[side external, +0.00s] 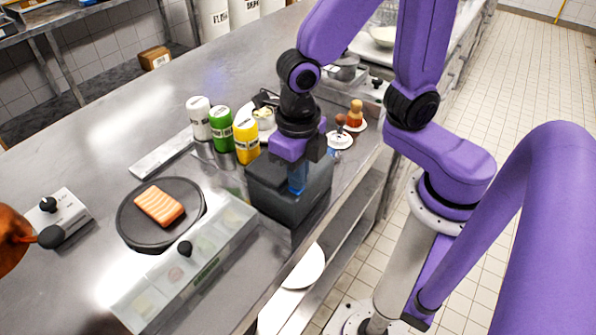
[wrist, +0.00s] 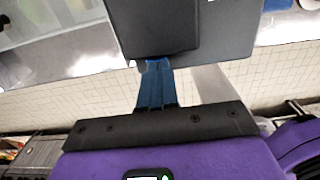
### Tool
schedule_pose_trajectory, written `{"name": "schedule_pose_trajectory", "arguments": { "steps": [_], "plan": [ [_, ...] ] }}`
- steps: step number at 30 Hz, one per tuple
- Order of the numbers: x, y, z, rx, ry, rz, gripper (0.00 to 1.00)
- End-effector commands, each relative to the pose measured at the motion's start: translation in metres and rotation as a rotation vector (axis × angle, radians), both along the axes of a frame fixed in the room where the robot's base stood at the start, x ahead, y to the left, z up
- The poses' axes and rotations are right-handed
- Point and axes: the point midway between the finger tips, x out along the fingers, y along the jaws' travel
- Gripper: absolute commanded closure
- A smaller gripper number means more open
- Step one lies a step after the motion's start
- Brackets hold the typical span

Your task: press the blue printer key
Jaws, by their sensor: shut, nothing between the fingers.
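The printer is a dark grey box (side external: 268,193) at the bench's front edge, and it fills the top middle of the wrist view (wrist: 220,35). My gripper (side external: 297,188) points down at the printer's front side, its blue fingers shut together and empty. In the wrist view the fingertips (wrist: 154,66) meet the printer's lower edge. A thin strip of brighter blue, perhaps the blue key (wrist: 155,59), shows right at the tips. The fingers hide most of it, and I cannot tell whether they touch or press it.
White, green and yellow bottles (side external: 222,128) stand behind the printer. A clear-lidded container row (side external: 190,262) and a dark round plate with a salmon piece (side external: 160,207) lie left of it. Small pots (side external: 340,139) stand to the right. Open floor lies beyond the bench edge.

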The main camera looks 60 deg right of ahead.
Motion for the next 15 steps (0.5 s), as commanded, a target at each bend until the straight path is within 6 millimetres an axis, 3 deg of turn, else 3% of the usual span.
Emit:
{"name": "schedule_pose_trajectory", "arguments": {
  "steps": [10,15],
  "plan": [
    [-0.001,-0.001,-0.020,-0.005,0.003,0.000,1.00],
    [-0.001,-0.001,-0.021,-0.005,0.003,0.001,1.00]
  ]
}}
